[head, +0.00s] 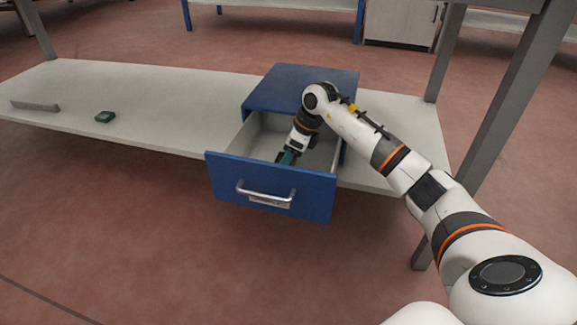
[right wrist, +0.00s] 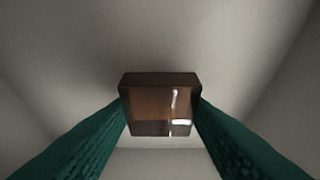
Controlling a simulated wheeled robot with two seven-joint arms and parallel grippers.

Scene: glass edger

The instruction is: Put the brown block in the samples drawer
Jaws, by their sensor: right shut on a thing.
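The brown block (right wrist: 150,104) is between the two green fingers of my right gripper (right wrist: 162,112) in the right wrist view, with pale drawer surfaces around it. In the head view my right gripper (head: 288,158) reaches down inside the open blue drawer (head: 225,185), and the block is hidden there. The drawer is pulled out from its blue cabinet (head: 300,85) and has a metal handle and a small label too small to read. I cannot tell whether the block touches the drawer floor. My left gripper is not in view.
The cabinet stands at a pale shelf (head: 165,105). A small green object (head: 105,117) and a flat grey bar (head: 35,106) lie on the shelf at the left. Grey posts (head: 500,90) rise at the right. The shelf between the green object and the drawer is clear.

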